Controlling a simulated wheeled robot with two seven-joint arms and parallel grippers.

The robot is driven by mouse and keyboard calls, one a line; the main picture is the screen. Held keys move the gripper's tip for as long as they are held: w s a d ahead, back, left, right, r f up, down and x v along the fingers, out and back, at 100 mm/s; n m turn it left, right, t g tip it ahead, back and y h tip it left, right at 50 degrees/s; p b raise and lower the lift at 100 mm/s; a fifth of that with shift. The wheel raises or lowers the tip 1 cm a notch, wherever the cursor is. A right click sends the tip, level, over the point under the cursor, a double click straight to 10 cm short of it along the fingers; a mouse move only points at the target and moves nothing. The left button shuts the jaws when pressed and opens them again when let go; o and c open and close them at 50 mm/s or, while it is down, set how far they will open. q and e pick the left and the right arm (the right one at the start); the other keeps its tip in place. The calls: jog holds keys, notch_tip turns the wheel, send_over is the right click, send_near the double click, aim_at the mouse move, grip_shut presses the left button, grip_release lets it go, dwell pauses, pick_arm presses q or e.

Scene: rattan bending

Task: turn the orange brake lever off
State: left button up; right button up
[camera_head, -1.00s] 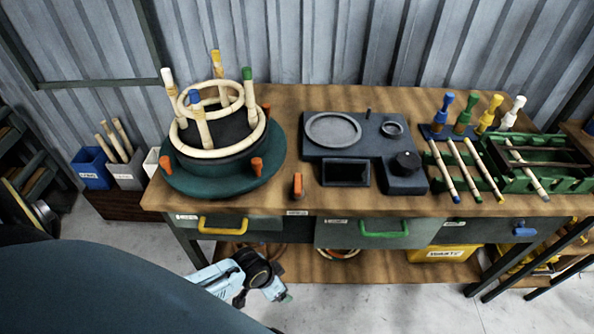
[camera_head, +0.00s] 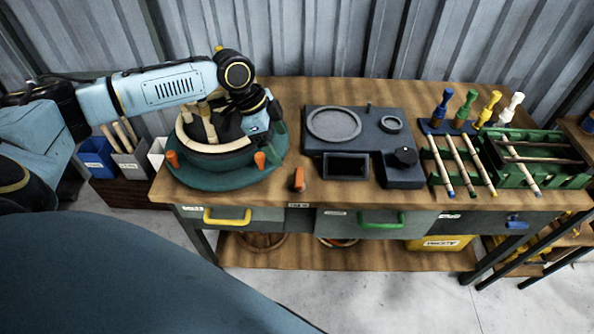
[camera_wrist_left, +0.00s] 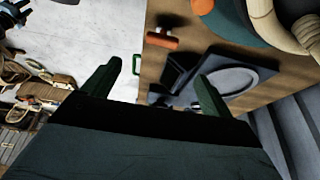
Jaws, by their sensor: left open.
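The orange brake lever (camera_head: 299,179) stands near the front edge of the bench, just right of the round turntable (camera_head: 190,178). In the left wrist view the lever (camera_wrist_left: 161,41) shows near the top, with its orange bar across a narrow stem, apart from my fingers. My left gripper (camera_head: 266,138) hangs over the right side of the turntable, up and left of the lever. In the wrist view its two dark green fingers (camera_wrist_left: 156,86) are spread, with nothing between them. My right gripper does not show.
A ring frame with upright pegs (camera_head: 207,125) sits on the turntable, partly hidden by my left arm. Orange knobs (camera_head: 260,160) stand around it. A dark station (camera_head: 345,140) lies right of the lever. Bench space around the lever is clear.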

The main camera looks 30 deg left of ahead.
aim_at(299, 176)
pick_arm(q)
jog(key=x, duration=0.8)
jog(key=b+x, duration=0.1)
jog(key=x, duration=0.3)
jog(key=shift+w+f, duration=0.35)
jog(key=shift+f, duration=0.05)
jog(key=shift+c, duration=0.4)
